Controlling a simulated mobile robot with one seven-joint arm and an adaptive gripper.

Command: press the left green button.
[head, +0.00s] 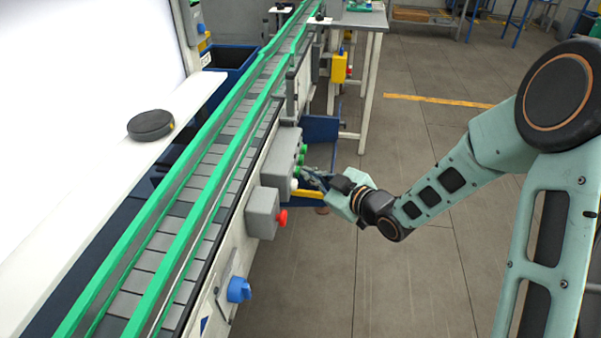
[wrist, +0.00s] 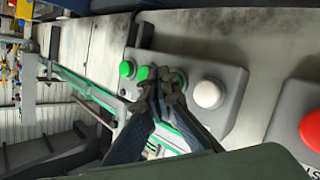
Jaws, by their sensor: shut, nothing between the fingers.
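A grey button box (head: 281,150) on the conveyor's side carries green buttons (head: 302,150) in a row and a white button (head: 294,184) at its near end. In the wrist view, one green button (wrist: 127,69) is at the far left, a second (wrist: 143,73) sits beside it, and a third (wrist: 180,76) is nearest the white button (wrist: 208,94). My gripper (wrist: 165,82) is shut and empty. Its fingertips overlap the second and third green buttons in the wrist view, partly hiding them; I cannot tell whether they touch. In the head view my gripper (head: 308,173) is close beside the box.
A grey box with a red button (head: 281,217) and a blue knob (head: 239,289) sit nearer on the conveyor side. The red button (wrist: 312,130) also shows in the wrist view. The conveyor (head: 190,215) runs along the left. Open floor (head: 390,270) lies to the right.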

